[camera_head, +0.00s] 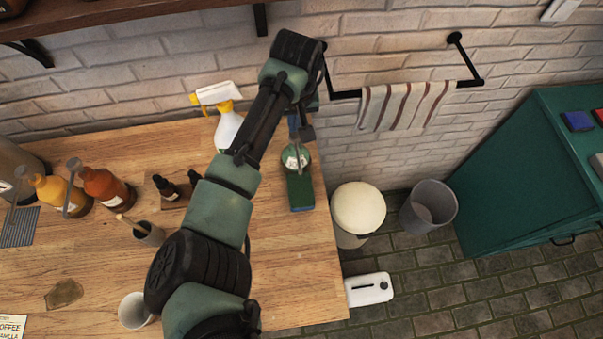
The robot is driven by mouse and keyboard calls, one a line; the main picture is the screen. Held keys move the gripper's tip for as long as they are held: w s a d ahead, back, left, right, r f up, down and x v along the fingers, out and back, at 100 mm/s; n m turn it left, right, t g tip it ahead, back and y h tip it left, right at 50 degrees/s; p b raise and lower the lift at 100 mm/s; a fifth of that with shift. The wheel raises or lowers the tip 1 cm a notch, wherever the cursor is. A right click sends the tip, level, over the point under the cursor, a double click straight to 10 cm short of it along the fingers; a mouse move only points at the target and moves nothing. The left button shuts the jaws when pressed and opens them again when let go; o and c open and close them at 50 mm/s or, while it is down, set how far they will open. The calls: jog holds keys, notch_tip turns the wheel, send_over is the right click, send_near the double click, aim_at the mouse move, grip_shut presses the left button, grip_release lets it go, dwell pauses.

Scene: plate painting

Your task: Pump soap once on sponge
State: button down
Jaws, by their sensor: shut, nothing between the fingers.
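A green sponge (300,194) lies on the wooden counter near its right edge. A round soap dispenser (294,160) with a pale label stands just behind the sponge, and its base seems to overlap the sponge's far end from this view. My gripper (304,136) points down at the top of the dispenser, its fingers shut and empty. The arm and gripper hide most of the pump head, so I cannot tell whether the fingers touch it or whether it is pressed. No soap can be made out on the sponge.
A white spray bottle (229,126) stands left of my forearm. A towel (404,105) hangs on a wall rail. Bins (358,208) stand beyond the counter's right edge.

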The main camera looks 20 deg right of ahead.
aim_at(295, 135)
jog(key=shift+f, duration=0.1)
jog(key=shift+f+b, duration=0.85)
jog(key=shift+f, duration=0.65)
jog(key=shift+s, duration=0.1)
jog(key=shift+r, duration=0.15)
jog(key=shift+r+p, duration=1.35)
jog(key=shift+p, duration=0.05)
notch_tip(295, 135, up, 6)
jog(key=p, duration=0.6)
